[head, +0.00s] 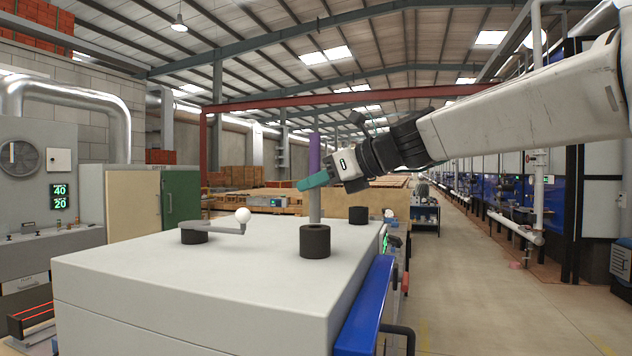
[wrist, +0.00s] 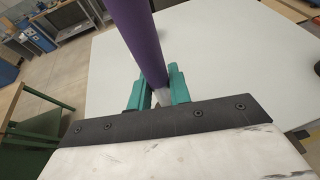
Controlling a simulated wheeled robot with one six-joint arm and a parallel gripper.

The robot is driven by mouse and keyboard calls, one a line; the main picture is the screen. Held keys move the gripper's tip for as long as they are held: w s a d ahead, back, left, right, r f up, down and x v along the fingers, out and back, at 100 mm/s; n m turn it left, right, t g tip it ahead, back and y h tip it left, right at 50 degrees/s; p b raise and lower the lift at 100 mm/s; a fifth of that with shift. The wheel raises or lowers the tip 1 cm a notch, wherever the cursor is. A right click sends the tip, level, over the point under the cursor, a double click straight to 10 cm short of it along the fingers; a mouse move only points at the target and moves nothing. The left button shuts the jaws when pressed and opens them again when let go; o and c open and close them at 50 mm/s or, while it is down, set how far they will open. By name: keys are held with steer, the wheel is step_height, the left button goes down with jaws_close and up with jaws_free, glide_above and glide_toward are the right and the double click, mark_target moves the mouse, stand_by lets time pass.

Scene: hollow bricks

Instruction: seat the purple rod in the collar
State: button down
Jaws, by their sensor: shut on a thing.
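The rod (head: 314,155) is purple on its upper part and grey on its lower part. It stands close to upright. My gripper (head: 313,181) has teal fingers shut on the rod near where purple meets grey. In the wrist view the purple rod (wrist: 138,38) rises between the teal fingers (wrist: 159,92). The black collar (head: 314,243) stands on the light worktop directly below the rod in the head view. The rod's grey lower end meets the collar's top there; how deep it sits is hidden. The wrist view does not show the collar.
A grey lever with a white ball (head: 243,215) sits on a black base (head: 194,237) left of the collar. Another short black cylinder (head: 358,215) stands behind right. The worktop (head: 200,275) is otherwise clear, with a blue panel (head: 364,310) along its right edge.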

mark_target(315, 222)
steer(key=shift+f, duration=3.05)
steer(key=c, duration=1.2)
jaws_free()
steer(key=v, duration=0.7)
steer(key=shift+s+d, duration=0.2)
steer(key=shift+d, duration=0.1)
